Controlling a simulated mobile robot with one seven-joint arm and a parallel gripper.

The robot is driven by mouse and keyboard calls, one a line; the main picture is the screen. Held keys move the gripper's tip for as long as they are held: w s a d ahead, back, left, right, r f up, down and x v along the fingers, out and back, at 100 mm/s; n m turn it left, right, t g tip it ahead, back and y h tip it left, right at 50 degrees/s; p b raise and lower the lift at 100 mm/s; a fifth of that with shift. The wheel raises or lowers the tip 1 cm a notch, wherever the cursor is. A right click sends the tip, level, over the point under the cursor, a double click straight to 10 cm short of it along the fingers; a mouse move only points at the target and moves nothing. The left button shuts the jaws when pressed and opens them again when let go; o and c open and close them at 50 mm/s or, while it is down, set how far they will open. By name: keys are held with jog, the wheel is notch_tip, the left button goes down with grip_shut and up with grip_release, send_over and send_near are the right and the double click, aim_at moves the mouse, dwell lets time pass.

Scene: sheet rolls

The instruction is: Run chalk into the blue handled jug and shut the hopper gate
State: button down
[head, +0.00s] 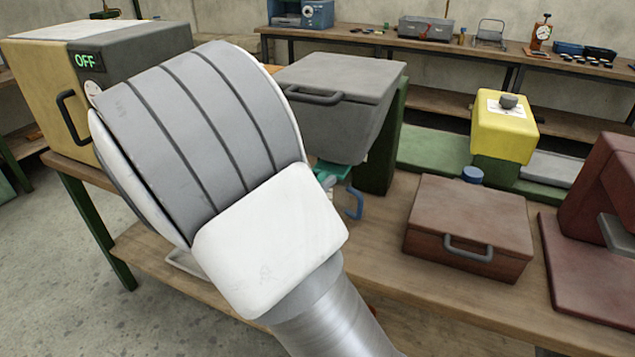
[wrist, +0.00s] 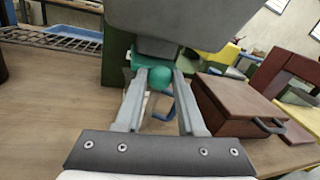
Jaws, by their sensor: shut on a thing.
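The grey hopper (head: 350,125) stands on a green post behind my arm in the head view. Its underside (wrist: 195,20) fills the top of the wrist view. The teal gate (head: 334,171) is below its outlet. My gripper (wrist: 160,78) is shut on the gate's round teal knob (wrist: 160,79). My arm hides the gripper in the head view. I cannot tell how far the gate is open, and no chalk stream shows. The jug's blue handle (head: 355,203) shows below the gate; its body is mostly hidden behind my arm and fingers.
A brown box (head: 468,225) with a handle stands right of the jug. A yellow device (head: 505,125) and a dark red machine (head: 600,220) are further right. A beige and grey oven-like box (head: 95,75) reading OFF is at the left. Bare bench (wrist: 60,115) lies left of my fingers.

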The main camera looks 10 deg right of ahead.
dwell(0.7)
jog(key=shift+s+a+r+p, duration=0.1)
jog(key=shift+s+a+p, duration=0.25)
jog(key=shift+s+p, duration=0.15)
jog(key=shift+p+v, duration=0.35)
jog(key=shift+v, duration=0.55)
jog(key=shift+s+d, duration=0.15)
jog(key=c, duration=0.8)
grip_release()
jog(key=p+v, duration=0.2)
jog(key=v, duration=1.5)
jog(key=shift+s+p, duration=0.1)
jog(key=shift+p, duration=0.2)
